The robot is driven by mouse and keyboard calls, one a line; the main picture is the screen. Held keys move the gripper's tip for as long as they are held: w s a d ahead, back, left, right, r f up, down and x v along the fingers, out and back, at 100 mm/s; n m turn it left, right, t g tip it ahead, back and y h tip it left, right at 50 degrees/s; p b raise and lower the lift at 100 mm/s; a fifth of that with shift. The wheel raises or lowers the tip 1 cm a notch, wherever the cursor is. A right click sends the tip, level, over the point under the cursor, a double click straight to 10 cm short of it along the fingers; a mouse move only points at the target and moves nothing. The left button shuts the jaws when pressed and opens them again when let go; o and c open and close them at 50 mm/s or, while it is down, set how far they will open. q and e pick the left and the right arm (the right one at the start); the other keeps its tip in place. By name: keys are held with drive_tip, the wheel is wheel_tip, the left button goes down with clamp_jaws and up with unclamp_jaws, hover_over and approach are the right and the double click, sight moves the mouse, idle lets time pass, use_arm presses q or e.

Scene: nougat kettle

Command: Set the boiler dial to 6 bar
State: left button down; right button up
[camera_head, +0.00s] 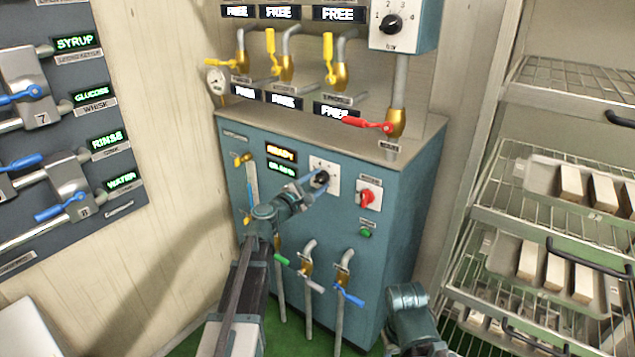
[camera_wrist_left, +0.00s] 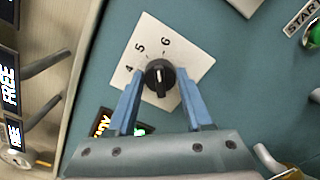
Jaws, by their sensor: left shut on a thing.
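The boiler dial is a black knob (camera_wrist_left: 159,78) on a white square plate (camera_wrist_left: 185,62) on the teal cabinet front. In the left wrist view the plate shows the numbers 4, 5 and 6 around its left and upper side; the lower part is hidden by my gripper. The knob's pale mark points roughly up toward the 5 and 6 side, but its exact setting is hard to read. My left gripper (camera_wrist_left: 160,100) has its two blue fingers on either side of the knob, closed on it. In the head view the left gripper (camera_head: 313,184) reaches the same plate (camera_head: 332,169).
A red rotary switch (camera_head: 367,197) and a green button (camera_head: 365,232) sit right of the dial. Taps (camera_head: 307,268) protrude below. Another dial box (camera_head: 410,25) hangs above, beside red-handled valve (camera_head: 370,124). A wire rack (camera_head: 540,220) stands at right; my right arm is low in front.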

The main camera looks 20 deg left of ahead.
use_arm(q)
drive_tip(key=shift+m, duration=1.6)
drive_tip(key=shift+c, duration=1.6)
unclamp_jaws()
drive_tip(key=v, duration=1.4)
drive_tip(key=shift+w, duration=0.1)
